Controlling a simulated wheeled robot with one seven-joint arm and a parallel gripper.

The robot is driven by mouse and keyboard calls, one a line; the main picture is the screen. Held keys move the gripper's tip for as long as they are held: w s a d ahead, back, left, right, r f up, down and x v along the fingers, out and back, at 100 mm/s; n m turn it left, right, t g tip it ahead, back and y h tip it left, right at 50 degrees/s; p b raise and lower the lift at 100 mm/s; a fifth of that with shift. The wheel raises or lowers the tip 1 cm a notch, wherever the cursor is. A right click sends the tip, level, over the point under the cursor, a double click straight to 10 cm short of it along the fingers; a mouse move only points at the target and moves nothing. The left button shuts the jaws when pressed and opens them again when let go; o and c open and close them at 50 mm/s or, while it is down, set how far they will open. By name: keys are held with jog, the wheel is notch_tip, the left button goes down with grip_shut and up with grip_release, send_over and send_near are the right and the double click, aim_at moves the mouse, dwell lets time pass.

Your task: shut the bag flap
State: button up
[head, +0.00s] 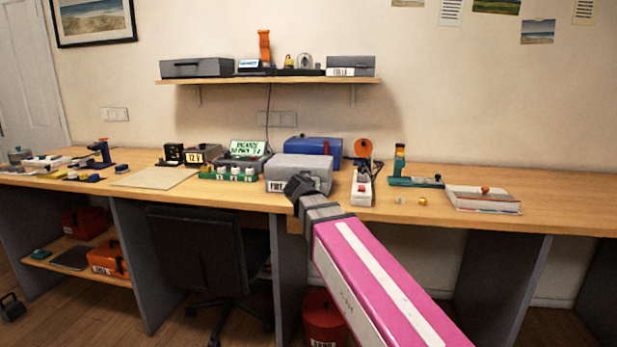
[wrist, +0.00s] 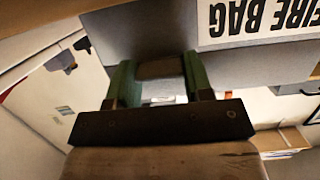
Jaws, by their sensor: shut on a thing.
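The grey fire bag (head: 308,167) stands near the front edge of the bench in the head view, its white label partly hidden behind my gripper (head: 300,187). In the wrist view the bag's grey face (wrist: 140,35) fills the top, with its "FIRE BAG" label (wrist: 255,20) upside down. The green fingers of my gripper (wrist: 160,66) are on both sides of a grey tab (wrist: 162,70) at the bag's front, and are shut on it. I take the tab to be part of the bag flap. How far the flap stands open cannot be told.
A blue case (head: 314,149) is behind the bag. A green terminal board (head: 228,174) is to its left and a white power strip (head: 361,187) close to its right. A shelf (head: 265,80) with boxes hangs above. A chair (head: 205,250) stands below the bench.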

jog(key=shift+s+f, duration=0.1)
jog(key=shift+f, duration=0.4)
jog(key=o, duration=1.3)
jog(key=shift+f, duration=0.1)
jog(key=shift+s+r, duration=0.1)
jog(key=shift+r, duration=0.1)
jog(key=v, duration=1)
jog(key=shift+s+r, duration=0.1)
jog(key=shift+s, duration=0.15)
